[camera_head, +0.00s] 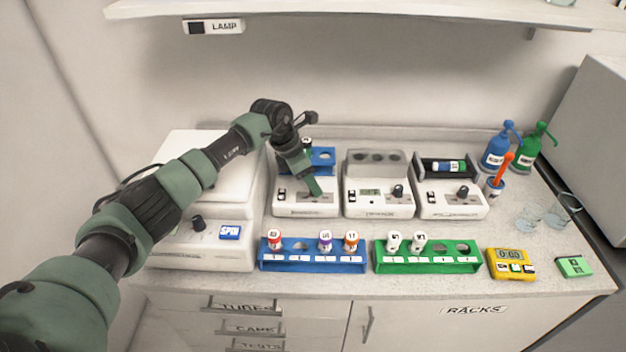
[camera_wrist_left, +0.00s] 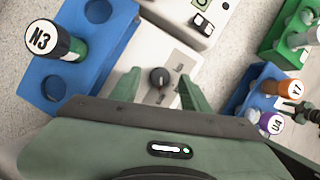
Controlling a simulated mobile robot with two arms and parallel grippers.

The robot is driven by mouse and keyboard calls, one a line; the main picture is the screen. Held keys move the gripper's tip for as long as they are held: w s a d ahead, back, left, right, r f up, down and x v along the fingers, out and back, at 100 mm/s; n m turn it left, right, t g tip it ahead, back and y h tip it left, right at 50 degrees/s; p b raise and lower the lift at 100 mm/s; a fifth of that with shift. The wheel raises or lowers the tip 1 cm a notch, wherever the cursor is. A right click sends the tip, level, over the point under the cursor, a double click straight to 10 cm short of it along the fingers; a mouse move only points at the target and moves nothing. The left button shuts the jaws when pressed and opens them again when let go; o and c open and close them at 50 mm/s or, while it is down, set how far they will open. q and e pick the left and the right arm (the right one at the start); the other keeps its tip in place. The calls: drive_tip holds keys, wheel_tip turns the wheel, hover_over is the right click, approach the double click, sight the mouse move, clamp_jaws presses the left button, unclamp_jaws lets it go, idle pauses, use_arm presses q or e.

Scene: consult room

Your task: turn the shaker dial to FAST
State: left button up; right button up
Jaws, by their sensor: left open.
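The leftmost small white device (camera_head: 290,208), with a blue tube rack (camera_head: 322,157) on top, stands in the back row; its front label is too small to read surely. Its black dial (camera_wrist_left: 159,77) shows in the left wrist view on a pale panel, with small marks too blurred to read; I cannot tell its setting. My left gripper (camera_head: 316,190) points down over this panel. In the wrist view the open green fingers (camera_wrist_left: 160,82) lie on either side of the dial, with gaps visible. The gripper mostly hides the dial in the head view. My right gripper is in neither view.
Two more white devices with dials, a block device (camera_head: 378,205) and a tube device (camera_head: 450,207), stand to the right. In front are a blue rack (camera_head: 312,267) and a green rack (camera_head: 427,266) with tubes. A large white machine (camera_head: 200,255) stands left.

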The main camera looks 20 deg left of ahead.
use_arm(q)
drive_tip(key=shift+w+d+f, duration=0.15)
drive_tip(key=shift+d+f, duration=0.1)
drive_tip(key=shift+f, duration=0.4)
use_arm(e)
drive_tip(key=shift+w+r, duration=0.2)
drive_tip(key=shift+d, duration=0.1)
use_arm(q)
clamp_jaws()
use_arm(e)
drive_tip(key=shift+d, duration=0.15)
